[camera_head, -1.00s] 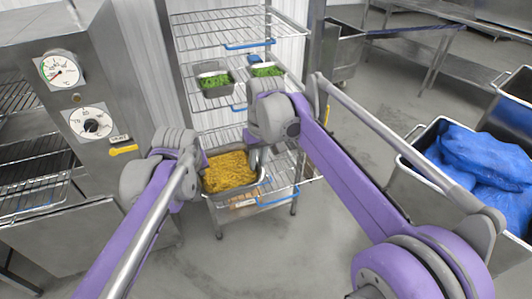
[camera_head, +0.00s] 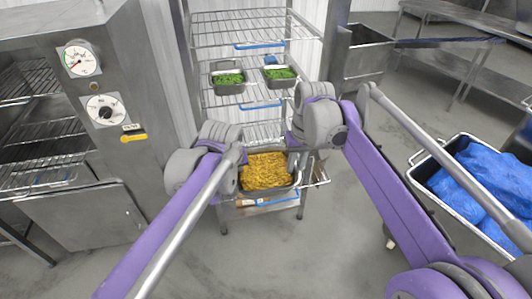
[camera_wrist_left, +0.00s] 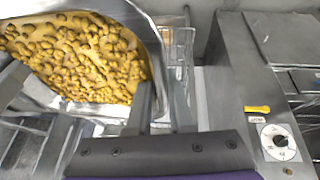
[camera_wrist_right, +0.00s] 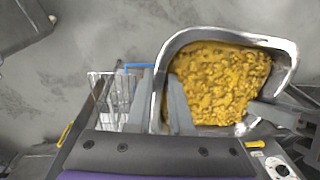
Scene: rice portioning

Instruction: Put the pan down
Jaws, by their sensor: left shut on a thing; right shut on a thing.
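The metal pan (camera_head: 266,193), full of yellow food, is low at the front of the wire rack (camera_head: 240,38) in the head view. My left gripper (camera_head: 238,168) is shut on its left side and my right gripper (camera_head: 300,163) on its right side. The pan looks about level. I cannot tell whether it rests on a shelf or hangs in front. The pan's rim also shows in the left wrist view (camera_wrist_left: 138,17) and in the right wrist view (camera_wrist_right: 225,36). My arms partly hide the pan's sides.
Two small pans of green food, left (camera_head: 228,88) and right (camera_head: 280,85), stand on the middle shelf. An oven with dials (camera_head: 104,110) is at the left. A bin with blue bags (camera_head: 470,185) is at the right. The floor in front is clear.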

